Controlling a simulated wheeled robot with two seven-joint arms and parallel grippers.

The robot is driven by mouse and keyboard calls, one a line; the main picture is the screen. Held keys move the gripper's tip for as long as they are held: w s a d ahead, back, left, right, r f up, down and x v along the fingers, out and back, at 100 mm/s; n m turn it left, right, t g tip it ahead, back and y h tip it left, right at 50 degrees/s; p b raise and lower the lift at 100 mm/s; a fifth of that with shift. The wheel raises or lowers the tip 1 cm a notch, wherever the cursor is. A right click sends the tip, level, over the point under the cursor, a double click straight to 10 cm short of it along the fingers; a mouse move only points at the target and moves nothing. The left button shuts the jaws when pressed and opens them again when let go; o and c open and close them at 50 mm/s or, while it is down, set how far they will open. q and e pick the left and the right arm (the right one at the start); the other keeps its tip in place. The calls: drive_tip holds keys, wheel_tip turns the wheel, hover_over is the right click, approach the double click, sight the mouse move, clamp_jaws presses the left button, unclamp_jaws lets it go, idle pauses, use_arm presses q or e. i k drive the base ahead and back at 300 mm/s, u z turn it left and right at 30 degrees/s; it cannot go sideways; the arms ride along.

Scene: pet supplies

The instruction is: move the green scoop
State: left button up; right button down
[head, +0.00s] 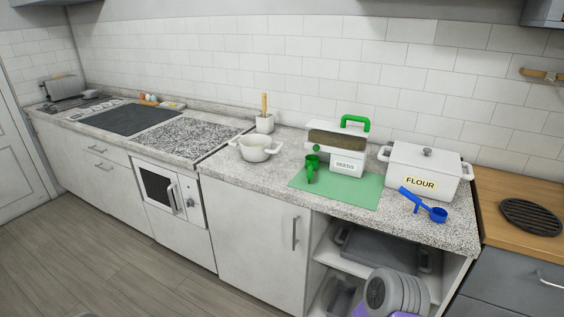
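The green scoop (312,168) is on the pale green mat (356,193) on the granite counter, at the front left of the white bin labelled SEEDS (347,166). Its cup end is up and its handle points down toward the mat. I cannot tell whether it touches the bin. The bin has a brown band across its upper part, and a thick green handle (355,121) stands up at its top. Neither of my grippers is in view.
A white FLOUR pot (424,163) stands right of the bin, with a blue scoop (426,206) before it. A white two-handled pot (256,148) and a holder with a wooden handle (265,122) are left. Bare counter (260,180) lies left of the mat.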

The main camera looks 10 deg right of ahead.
sight(311, 164)
drive_tip(key=u, duration=0.45)
drive_tip(key=i, duration=0.95)
drive_tip(key=z, duration=0.4)
drive_tip(key=i, duration=0.85)
drive_tip(key=z, duration=0.8)
